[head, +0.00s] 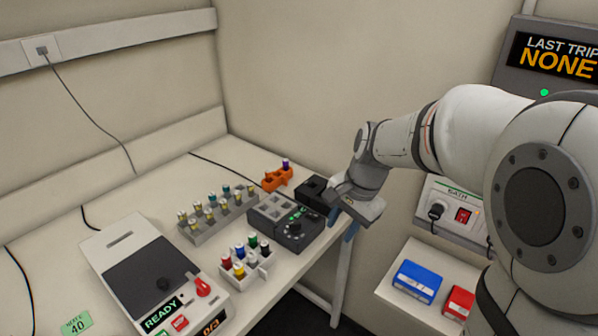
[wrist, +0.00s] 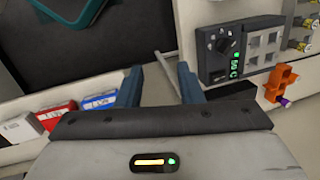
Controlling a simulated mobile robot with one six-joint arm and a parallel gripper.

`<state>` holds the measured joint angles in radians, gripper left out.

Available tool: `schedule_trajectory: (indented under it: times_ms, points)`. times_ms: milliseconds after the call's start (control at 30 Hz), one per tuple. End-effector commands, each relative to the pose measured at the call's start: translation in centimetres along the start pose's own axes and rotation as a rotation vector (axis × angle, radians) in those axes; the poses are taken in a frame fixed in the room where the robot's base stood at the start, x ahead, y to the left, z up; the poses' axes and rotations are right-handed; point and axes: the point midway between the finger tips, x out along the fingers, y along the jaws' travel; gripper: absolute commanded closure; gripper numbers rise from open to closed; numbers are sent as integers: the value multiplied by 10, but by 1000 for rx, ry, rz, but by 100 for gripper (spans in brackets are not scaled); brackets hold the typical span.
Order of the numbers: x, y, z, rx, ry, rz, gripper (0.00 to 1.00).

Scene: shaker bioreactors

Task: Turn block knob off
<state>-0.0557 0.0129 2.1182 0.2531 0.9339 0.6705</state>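The block heater (head: 283,222) is a dark unit with a light grey well block, standing near the right edge of the bench. Its black knob (head: 294,228) is on the dark control face, near a small green-lit display. In the wrist view the knob (wrist: 227,46) shows at upper right, with a green light and green display beside it. The knob's exact setting is too small to tell. My gripper (wrist: 158,84) is open and empty, its two blue-grey fingers apart. In the head view my gripper (head: 350,230) hangs right of the heater, apart from the knob, by the bench edge.
A black box (head: 313,191) and an orange rack (head: 277,179) stand behind the heater. A vial rack (head: 215,226), a white rack of coloured vials (head: 262,268) and a shaker (head: 152,270) stand nearby. Blue (head: 418,281) and red (head: 459,302) boxes lie on a lower shelf.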

Motion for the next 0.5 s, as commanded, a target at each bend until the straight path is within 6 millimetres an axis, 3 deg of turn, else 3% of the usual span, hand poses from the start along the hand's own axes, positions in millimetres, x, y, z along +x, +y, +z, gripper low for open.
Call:
schedule_trajectory:
  times_ms: [33,200,333,500]
  points:
    - [-2,-20,-8,87,-33,1,66]
    - [19,-75,-29,393,-129,4,66]
    - [36,-104,-39,567,-182,15,66]
    - [50,-122,-45,689,-217,28,66]
